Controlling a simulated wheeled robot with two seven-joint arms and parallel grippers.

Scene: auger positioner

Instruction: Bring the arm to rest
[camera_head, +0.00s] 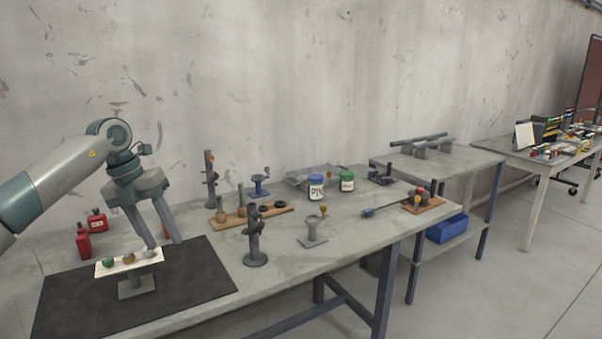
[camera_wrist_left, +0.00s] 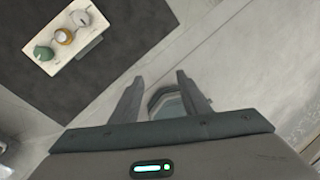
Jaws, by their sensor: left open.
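My left gripper (camera_head: 163,244) comes in from the left in the head view and points down, just behind and right of a small white stand. It is open, with nothing between its fingers; the fingers also show in the left wrist view (camera_wrist_left: 165,90). The white-topped stand (camera_head: 136,285) stands on a black mat (camera_head: 194,285) and carries a green, a brownish-gold and a grey piece in a row. In the left wrist view the stand (camera_wrist_left: 88,33) lies to the upper left, apart from the fingers. My right gripper is not in view.
Auger-like posts (camera_head: 254,235), a wooden peg board (camera_head: 248,217), a PINS jar (camera_head: 316,188), a green-lidded jar (camera_head: 347,181) and a metal stand (camera_head: 313,231) occupy the table. The wall is behind; the front right tabletop is clear.

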